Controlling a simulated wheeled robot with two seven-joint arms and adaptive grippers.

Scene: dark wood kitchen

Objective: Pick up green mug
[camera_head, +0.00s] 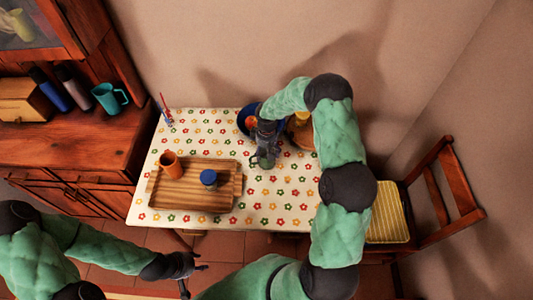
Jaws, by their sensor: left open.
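A teal-green mug (110,97) stands on the dark wood sideboard at the left, its handle towards the right. My left gripper (193,279) is low in the picture, in front of the table, with its fingers apart and nothing between them. It is well away from the mug. My right arm reaches over the table from the right, and its gripper (266,156) points down at the tablecloth near the back. Its fingertips are small and dark, and I cannot make out whether they hold anything.
A dark bottle (50,90) and a grey one (74,87) stand left of the mug beside a wooden box (22,98). On the flowered table (212,128), a wooden tray (206,200) carries an orange cup (171,164) and a blue-lidded jar (209,178). A chair (440,195) stands right.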

